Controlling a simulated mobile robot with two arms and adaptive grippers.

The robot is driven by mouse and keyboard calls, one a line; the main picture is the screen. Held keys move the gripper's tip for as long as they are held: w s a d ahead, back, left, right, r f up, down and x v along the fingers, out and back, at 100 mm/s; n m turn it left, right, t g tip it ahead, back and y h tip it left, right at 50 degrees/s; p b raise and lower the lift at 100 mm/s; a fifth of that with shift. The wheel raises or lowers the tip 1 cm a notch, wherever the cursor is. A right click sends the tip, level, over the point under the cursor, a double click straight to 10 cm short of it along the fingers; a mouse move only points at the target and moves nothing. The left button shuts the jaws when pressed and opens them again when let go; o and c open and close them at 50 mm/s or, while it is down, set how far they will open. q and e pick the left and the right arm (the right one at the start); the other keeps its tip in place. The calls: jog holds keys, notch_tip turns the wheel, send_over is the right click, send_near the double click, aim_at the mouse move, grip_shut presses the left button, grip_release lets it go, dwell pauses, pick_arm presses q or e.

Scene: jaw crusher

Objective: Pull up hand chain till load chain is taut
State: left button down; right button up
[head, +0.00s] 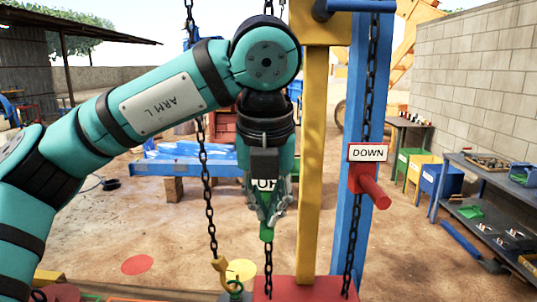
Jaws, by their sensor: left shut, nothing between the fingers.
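A partly hidden sign (266,185) shows behind the fingers. The other hand chain (370,80) carries a "DOWN" sign (368,153) and a red handle (371,188). My right gripper is out of view.
A yellow post (313,150) and a blue post (354,230) stand close right of my gripper. A red block (305,289) lies below. Shelves (480,207) and coloured bins (440,182) stand at right. A blue frame (185,165) is behind; open dirt lies left.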

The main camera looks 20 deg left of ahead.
aim_at(265, 232)
pick_arm(q)
jog(key=shift+f+b, duration=0.8)
jog(key=shift+f, duration=0.2)
jog(key=shift+s+d+b, duration=0.2)
jog(key=shift+s+b, duration=0.15)
jog(key=shift+s, duration=0.15)
jog(key=s, duration=0.2)
jog(key=s+d+b, duration=0.1)
jog(key=s, duration=0.1)
jog(key=shift+r, duration=0.35)
jog(key=s+d+r+p, duration=0.1)
jog(key=s+r+p, duration=0.2)
jog(key=r, duration=0.2)
jog(key=shift+s, duration=0.35)
